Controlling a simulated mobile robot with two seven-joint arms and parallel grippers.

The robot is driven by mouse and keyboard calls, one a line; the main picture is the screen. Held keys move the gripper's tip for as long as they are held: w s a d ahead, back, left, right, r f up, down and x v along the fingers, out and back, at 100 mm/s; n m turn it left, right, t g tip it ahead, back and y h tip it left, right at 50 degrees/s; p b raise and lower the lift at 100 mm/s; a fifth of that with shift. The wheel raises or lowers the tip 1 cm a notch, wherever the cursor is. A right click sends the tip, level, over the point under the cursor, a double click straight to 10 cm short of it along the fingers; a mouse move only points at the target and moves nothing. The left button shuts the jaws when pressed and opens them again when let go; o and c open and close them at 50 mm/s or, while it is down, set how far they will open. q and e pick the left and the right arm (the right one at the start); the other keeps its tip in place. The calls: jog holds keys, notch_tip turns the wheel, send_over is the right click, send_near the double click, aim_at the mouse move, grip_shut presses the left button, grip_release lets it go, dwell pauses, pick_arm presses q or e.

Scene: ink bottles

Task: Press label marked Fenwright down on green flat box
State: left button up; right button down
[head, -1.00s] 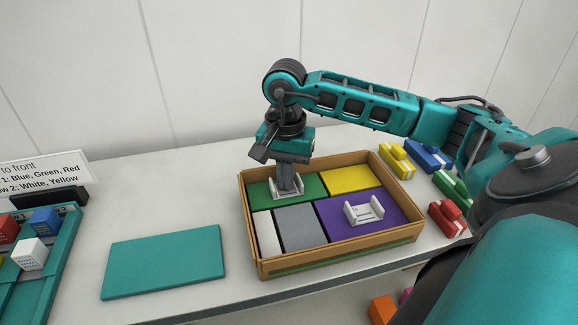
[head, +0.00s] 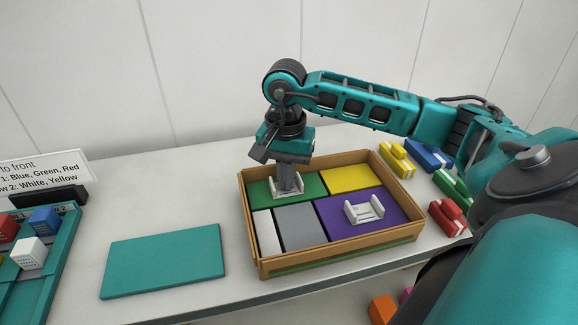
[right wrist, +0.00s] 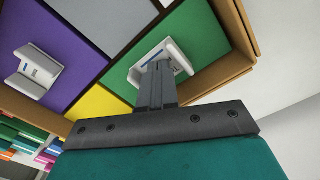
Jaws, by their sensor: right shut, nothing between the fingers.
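The green flat box (head: 312,184) lies in the back left compartment of the cardboard tray (head: 338,260). A white label holder (head: 275,193) sits on it, and it also shows in the right wrist view (right wrist: 181,54). The writing on it is too small to read, so I cannot tell whether it says Fenwright. My right gripper (head: 287,190) points straight down with its fingers shut and empty. Its fingertips are at the middle of this white piece and seem to touch it. The fingers hide part of it. My left gripper is not in view.
The tray also holds yellow (head: 350,179), purple (head: 385,218), grey (head: 299,228) and white (head: 267,233) flat boxes. Another white holder (head: 363,210) sits on the purple one. A teal board (head: 165,260) lies left of the tray. Several coloured blocks stand to the right.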

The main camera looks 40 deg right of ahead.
jog(key=shift+r+p, duration=2.15)
jog(key=shift+r, duration=1.3)
jog(key=shift+f, duration=0.1)
